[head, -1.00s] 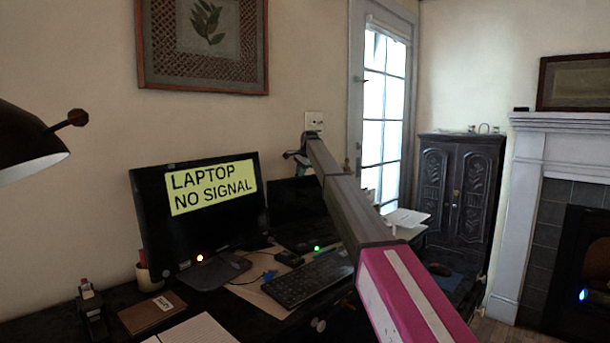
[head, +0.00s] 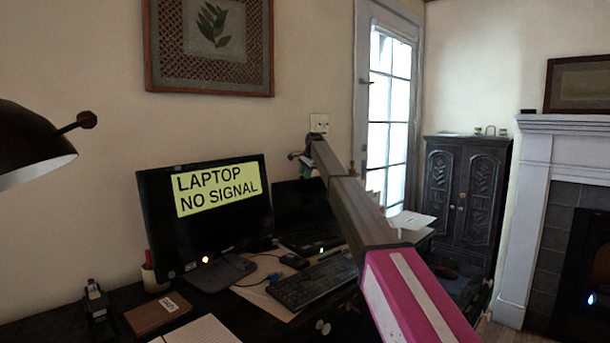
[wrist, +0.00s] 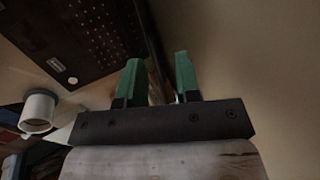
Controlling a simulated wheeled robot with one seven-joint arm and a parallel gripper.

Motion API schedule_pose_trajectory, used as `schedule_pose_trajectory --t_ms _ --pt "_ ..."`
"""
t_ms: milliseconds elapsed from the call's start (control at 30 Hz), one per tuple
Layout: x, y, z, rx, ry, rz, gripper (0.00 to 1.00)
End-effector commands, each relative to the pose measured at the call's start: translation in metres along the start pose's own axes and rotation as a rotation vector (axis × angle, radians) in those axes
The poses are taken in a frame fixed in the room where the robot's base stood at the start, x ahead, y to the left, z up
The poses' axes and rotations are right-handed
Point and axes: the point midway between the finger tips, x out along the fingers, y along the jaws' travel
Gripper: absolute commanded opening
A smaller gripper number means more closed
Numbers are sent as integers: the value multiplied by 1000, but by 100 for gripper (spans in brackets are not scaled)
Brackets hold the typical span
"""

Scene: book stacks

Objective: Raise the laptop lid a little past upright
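The laptop stands open on the desk, right of the monitor, its dark lid (head: 300,205) raised to roughly upright; the exact angle is hard to tell. My gripper (head: 304,169) is at the top of the lid, partly hidden by my arm. In the wrist view, my gripper (wrist: 159,72) has its two green fingers apart, and the lid's thin dark edge (wrist: 152,40) runs between them. A gap shows beside the edge, so it is not clamped. The laptop's keyboard deck (wrist: 85,35) fills the upper left there.
A monitor (head: 160,225) reading "LAPTOP NO SIGNAL" stands left of the laptop. A separate keyboard (head: 310,282) lies in front. The wall (head: 300,60) is close behind the laptop. A white cup (wrist: 38,112) shows in the wrist view.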

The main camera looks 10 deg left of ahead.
Motion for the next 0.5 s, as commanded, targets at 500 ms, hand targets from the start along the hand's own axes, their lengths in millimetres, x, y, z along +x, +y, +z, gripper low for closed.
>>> schedule_pose_trajectory --t_ms 500 --pt "-80 0 0 0 1 -3 31"
